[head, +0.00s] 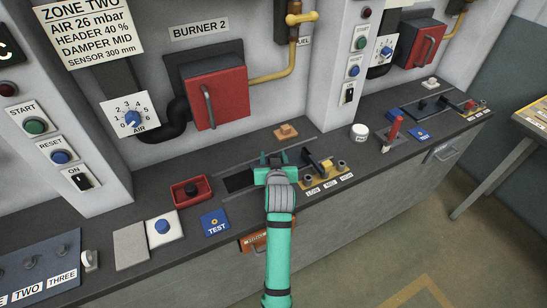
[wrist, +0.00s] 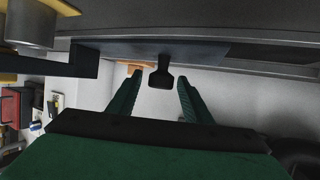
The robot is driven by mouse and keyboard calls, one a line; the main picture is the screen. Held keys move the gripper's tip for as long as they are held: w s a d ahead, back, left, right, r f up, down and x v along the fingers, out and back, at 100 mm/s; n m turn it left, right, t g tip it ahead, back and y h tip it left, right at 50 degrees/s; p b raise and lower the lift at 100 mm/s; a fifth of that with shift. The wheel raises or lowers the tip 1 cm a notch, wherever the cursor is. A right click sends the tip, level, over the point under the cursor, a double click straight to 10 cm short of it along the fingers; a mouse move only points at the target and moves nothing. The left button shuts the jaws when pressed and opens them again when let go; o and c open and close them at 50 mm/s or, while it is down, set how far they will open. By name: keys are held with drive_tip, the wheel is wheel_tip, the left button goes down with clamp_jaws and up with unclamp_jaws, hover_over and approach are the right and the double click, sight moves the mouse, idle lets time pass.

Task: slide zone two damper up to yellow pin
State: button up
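My gripper (head: 275,158) is at the zone two damper slot on the console below the burner 2 panel. In the wrist view my gripper (wrist: 160,82) has its two green fingers apart, with a dark knob on a stem (wrist: 160,76) showing between the fingertips. A gap shows on each side of the knob. The damper's knob is mostly hidden by my gripper in the head view. The yellow pin (head: 326,165) stands right of my gripper, above the LOW, MID, HIGH labels (head: 330,184). A black block (head: 309,157) lies between my gripper and the pin.
A red tray (head: 192,191) with a dark knob and a blue TEST tile (head: 215,222) are left of the slot. A wooden block (head: 286,132) lies behind my gripper. A white round cap (head: 359,132) and a red lever (head: 394,130) stand to the right.

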drive_tip(key=shift+s, duration=0.1)
drive_tip(key=v, duration=1)
drive_tip(key=shift+s+r, duration=0.1)
drive_tip(key=shift+s, duration=0.2)
drive_tip(key=shift+w, duration=0.1)
